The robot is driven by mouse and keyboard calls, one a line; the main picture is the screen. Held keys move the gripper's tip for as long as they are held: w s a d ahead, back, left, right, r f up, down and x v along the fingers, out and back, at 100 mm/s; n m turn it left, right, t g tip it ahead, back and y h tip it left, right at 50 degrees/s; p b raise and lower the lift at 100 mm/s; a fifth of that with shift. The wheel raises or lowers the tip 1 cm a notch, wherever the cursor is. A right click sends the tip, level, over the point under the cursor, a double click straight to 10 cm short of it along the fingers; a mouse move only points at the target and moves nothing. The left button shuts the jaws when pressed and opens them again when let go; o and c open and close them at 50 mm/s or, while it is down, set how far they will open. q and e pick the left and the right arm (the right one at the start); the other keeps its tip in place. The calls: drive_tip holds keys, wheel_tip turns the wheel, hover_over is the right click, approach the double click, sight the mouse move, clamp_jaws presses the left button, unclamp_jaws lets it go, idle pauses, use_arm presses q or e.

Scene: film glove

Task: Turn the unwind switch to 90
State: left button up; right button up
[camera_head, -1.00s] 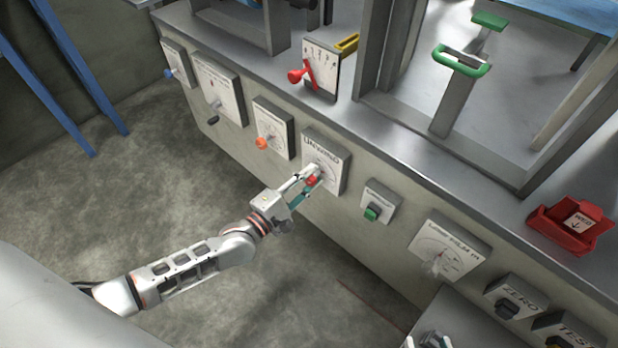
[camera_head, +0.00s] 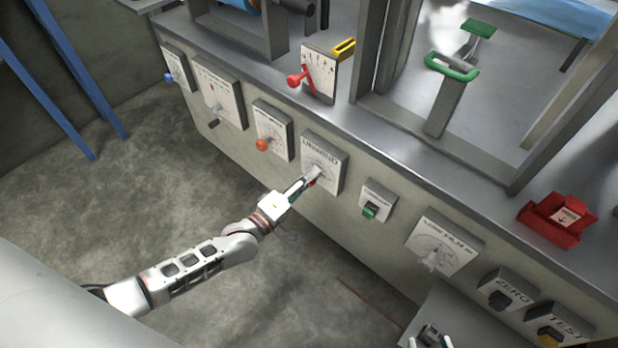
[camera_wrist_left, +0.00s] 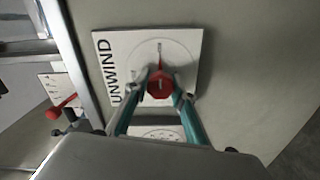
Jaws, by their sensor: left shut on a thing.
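The UNWIND plate (camera_head: 333,158) is on the front of the grey console, and it fills the upper middle of the left wrist view (camera_wrist_left: 112,45). Its switch is a red knob (camera_wrist_left: 160,84) with a thin red pointer toward the top of that view. My left gripper (camera_wrist_left: 160,90) is shut on the red knob, one teal finger on each side. In the head view my left gripper (camera_head: 312,179) reaches the plate and hides most of the knob. The dial's numbers are too small to read. Only the tips of my right gripper (camera_head: 430,341) show at the bottom edge.
An orange-knob plate (camera_head: 272,132) is left of UNWIND. A green-button plate (camera_head: 377,201) and a large dial plate (camera_head: 445,240) are to its right. A red lever (camera_head: 300,78) and an open red box (camera_head: 553,221) are on the console top. The floor in front is clear.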

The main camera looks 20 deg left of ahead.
drive_tip(key=shift+r, duration=0.1)
idle(0.3)
use_arm(q)
drive_tip(key=o, duration=1.1)
use_arm(e)
drive_tip(key=shift+a+r, duration=0.15)
drive_tip(key=shift+w+r, duration=0.15)
drive_tip(key=shift+w, duration=0.05)
use_arm(q)
drive_tip(key=v, duration=1.2)
use_arm(e)
drive_tip(key=shift+s, duration=0.1)
drive_tip(key=shift+f, duration=0.2)
